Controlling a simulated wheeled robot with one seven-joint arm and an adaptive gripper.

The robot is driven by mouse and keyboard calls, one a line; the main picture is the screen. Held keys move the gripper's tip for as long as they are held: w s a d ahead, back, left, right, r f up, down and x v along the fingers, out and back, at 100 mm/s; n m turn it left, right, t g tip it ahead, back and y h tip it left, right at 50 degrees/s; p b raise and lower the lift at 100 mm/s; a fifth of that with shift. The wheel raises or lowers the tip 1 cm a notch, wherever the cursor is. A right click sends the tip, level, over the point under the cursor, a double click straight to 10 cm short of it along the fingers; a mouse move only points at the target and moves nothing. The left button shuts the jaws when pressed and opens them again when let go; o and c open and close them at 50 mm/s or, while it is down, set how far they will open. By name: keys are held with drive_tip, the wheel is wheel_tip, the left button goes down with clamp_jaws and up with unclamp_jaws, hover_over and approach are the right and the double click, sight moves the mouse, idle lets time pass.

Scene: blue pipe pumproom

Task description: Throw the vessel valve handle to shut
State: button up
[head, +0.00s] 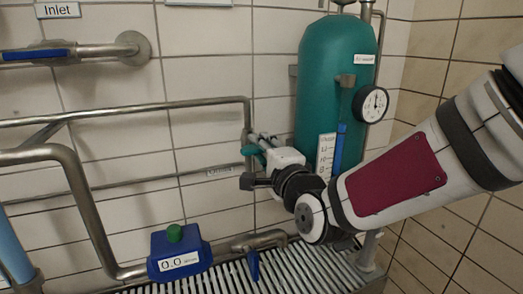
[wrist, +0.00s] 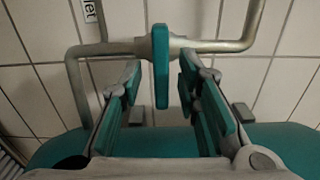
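A teal lever handle (wrist: 161,66) on a grey pipe valve is in the middle of the wrist view. It lies across the pipe in that picture. My gripper (wrist: 160,82) is open, with one teal-padded finger on each side of the handle and visible gaps on both sides. How deep the handle sits between the fingers I cannot tell. In the head view the handle (head: 250,150) shows small and partly covered beside my gripper (head: 262,168), left of the green vessel (head: 330,70). My gripper and wrist hide much of the valve there.
The inlet pipe has another blue handle (head: 35,54). Grey pipes (head: 120,115) run along the tiled wall.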

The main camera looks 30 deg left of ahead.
drive_tip(key=v, duration=1.1)
drive_tip(key=shift+s+d, duration=0.3)
drive_tip(key=s+d+r+n+g+h+p, duration=0.15)
drive_tip(key=d+n+h+p, duration=0.7)
drive_tip(key=d, duration=1.45)
drive_tip(key=s+d+r+g+h+p, duration=0.1)
drive_tip(key=s+d+g+h, duration=0.1)
drive_tip(key=s+d, duration=0.5)
drive_tip(key=s+d+r+g+h+p, duration=0.1)
drive_tip(key=s+d+g+h, duration=0.2)
drive_tip(key=s, duration=1)
drive_tip(key=d+g, duration=0.1)
drive_tip(key=d, duration=0.2)
drive_tip(key=shift+d+r, duration=0.35)
drive_tip(key=shift+d, duration=0.05)
drive_tip(key=shift+a+r, duration=0.1)
